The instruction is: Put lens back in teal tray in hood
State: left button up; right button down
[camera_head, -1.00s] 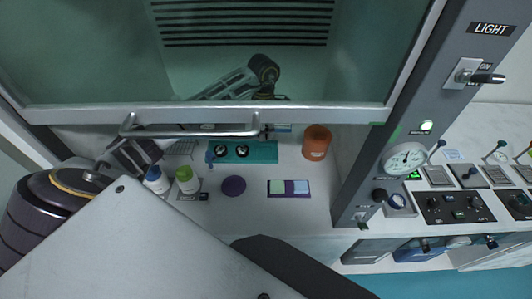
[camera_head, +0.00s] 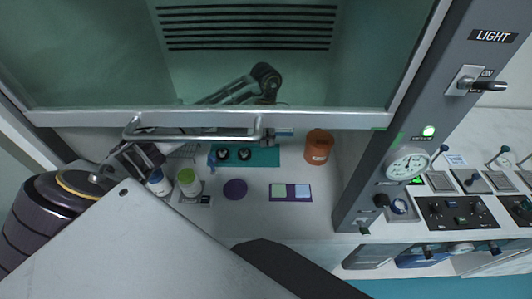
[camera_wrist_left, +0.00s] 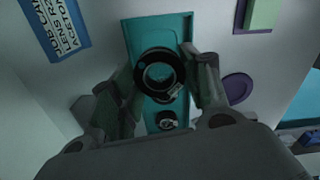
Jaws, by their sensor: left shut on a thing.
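The teal tray (camera_head: 262,157) lies flat on the hood floor, with two dark round lenses (camera_head: 223,154) standing in its left and middle parts. My left gripper (camera_head: 268,138) reaches in under the sash, near the tray's right end, and is largely hidden by the sash handle. In the left wrist view, my left gripper (camera_wrist_left: 158,78) is shut on a dark ring-shaped lens (camera_wrist_left: 138,75), held over the teal tray (camera_wrist_left: 134,30). A lens in the tray (camera_wrist_left: 166,120) shows below it, and another is partly covered by the held one. My right gripper is not in view.
The sash's bottom rail and handle (camera_head: 195,138) cross above the tray. An orange jar (camera_head: 318,147) stands to its right. A purple disc (camera_head: 235,189), a purple plate with pale squares (camera_head: 290,199) and a green-capped bottle (camera_head: 188,182) stand in front.

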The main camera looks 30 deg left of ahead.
pick_arm(q)
send_over(266, 157)
notch_tip(266, 157, down, 4)
jog(key=shift+a+f+p, duration=0.1)
jog(key=shift+f+p, duration=0.05)
jog(key=shift+p, duration=0.15)
jog(key=shift+w+f, duration=0.1)
jog(key=shift+f, duration=0.25)
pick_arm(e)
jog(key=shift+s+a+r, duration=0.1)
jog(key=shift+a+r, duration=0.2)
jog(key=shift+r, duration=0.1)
pick_arm(q)
jog(key=shift+f, duration=0.1)
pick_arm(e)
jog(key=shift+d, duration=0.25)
pick_arm(q)
jog(key=shift+f+p, duration=0.3)
jog(key=shift+f, duration=1.5)
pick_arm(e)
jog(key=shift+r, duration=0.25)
pick_arm(q)
jog(key=shift+f, duration=0.1)
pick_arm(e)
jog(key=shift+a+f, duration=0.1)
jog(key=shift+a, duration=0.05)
